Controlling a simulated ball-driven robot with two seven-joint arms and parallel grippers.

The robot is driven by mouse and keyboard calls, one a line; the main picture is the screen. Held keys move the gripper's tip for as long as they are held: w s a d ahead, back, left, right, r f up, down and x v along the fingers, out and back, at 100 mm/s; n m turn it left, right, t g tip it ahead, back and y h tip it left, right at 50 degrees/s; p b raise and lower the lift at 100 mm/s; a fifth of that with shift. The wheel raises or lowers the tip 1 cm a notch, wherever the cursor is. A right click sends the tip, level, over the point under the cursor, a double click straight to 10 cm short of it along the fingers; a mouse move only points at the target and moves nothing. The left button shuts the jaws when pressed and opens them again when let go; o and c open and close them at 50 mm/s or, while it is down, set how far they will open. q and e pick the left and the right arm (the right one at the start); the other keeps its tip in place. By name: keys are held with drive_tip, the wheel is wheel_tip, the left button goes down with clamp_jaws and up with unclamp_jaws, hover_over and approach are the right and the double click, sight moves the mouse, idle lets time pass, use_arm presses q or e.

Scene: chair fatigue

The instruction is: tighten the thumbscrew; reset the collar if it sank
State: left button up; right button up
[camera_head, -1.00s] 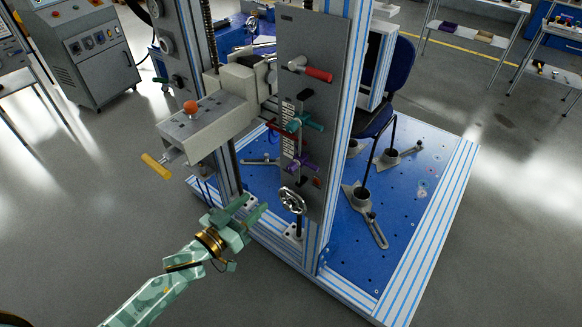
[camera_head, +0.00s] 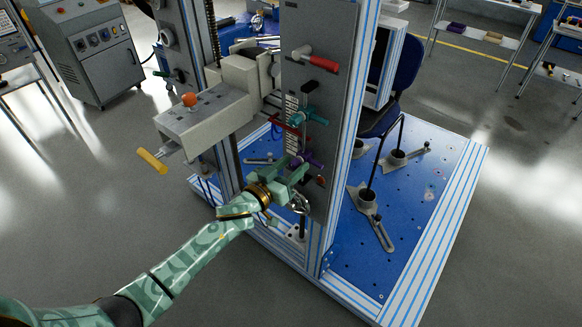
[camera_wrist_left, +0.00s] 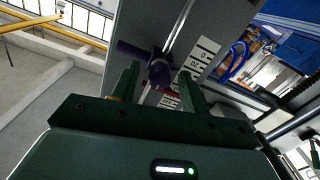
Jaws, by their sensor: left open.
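A purple handle-like part (camera_head: 312,161), possibly the thumbscrew, sits low on the grey upright panel (camera_head: 318,30). Its round hub (camera_wrist_left: 161,72) and side bar show in the left wrist view, beside a white number scale (camera_wrist_left: 204,52). My left gripper (camera_head: 297,170) is open just in front of and below the purple part. In the left wrist view, its two fingers (camera_wrist_left: 160,78) stand to either side of the hub. I cannot tell whether they touch it. A teal handle (camera_head: 308,116) and a dark red part (camera_head: 284,124) are above. Which part is the collar is unclear.
A red-gripped lever (camera_head: 318,60) sticks out higher on the panel. A grey block with an orange knob (camera_head: 189,99) and a yellow handle (camera_head: 152,161) project left. A handwheel (camera_head: 300,204) is partly hidden behind my gripper. Open floor lies in front.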

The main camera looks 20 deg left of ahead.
use_arm(q)
clamp_jaws()
drive_tip(key=m+p, duration=0.1)
drive_tip(key=m, duration=0.3)
drive_tip(key=shift+m, duration=0.4)
drive_tip(key=m, duration=1.1)
drive_tip(key=shift+d+f+m, duration=0.1)
drive_tip(key=shift+f+m, duration=0.05)
drive_tip(key=shift+m, duration=0.25)
drive_tip(key=m+b, duration=0.1)
drive_tip(key=m, duration=0.2)
drive_tip(key=shift+m, duration=0.3)
drive_tip(key=shift+m+b, duration=0.45)
drive_tip(key=shift+m, duration=1.35)
